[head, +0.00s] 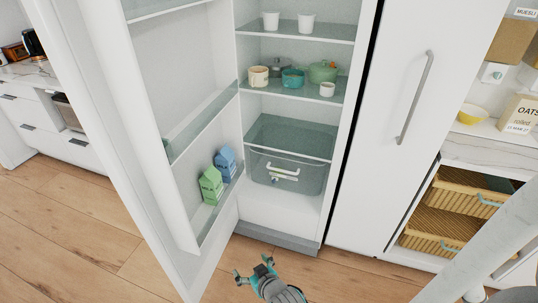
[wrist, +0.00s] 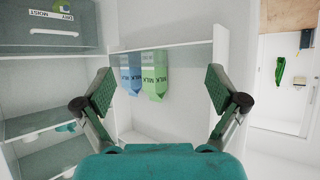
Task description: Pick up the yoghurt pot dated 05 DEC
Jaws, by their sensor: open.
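Two white pots stand on the upper fridge shelf in the head view, a left pot (head: 271,20) and a right pot (head: 305,23). They look like the yoghurt pots, but no date can be read on either, so I cannot tell which is dated 05 DEC. My gripper (head: 254,269) is low in front of the open fridge, far below that shelf. In the wrist view my gripper (wrist: 162,90) has its fingers spread wide with nothing between them. The wrist picture appears upside down.
The fridge door stands open at the left, holding a green milk carton (head: 211,185) and a blue one (head: 226,164). The middle shelf (head: 257,88) holds several pots and cups. A drawer (head: 310,180) sits below. A closed white door (head: 400,130) is at the right.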

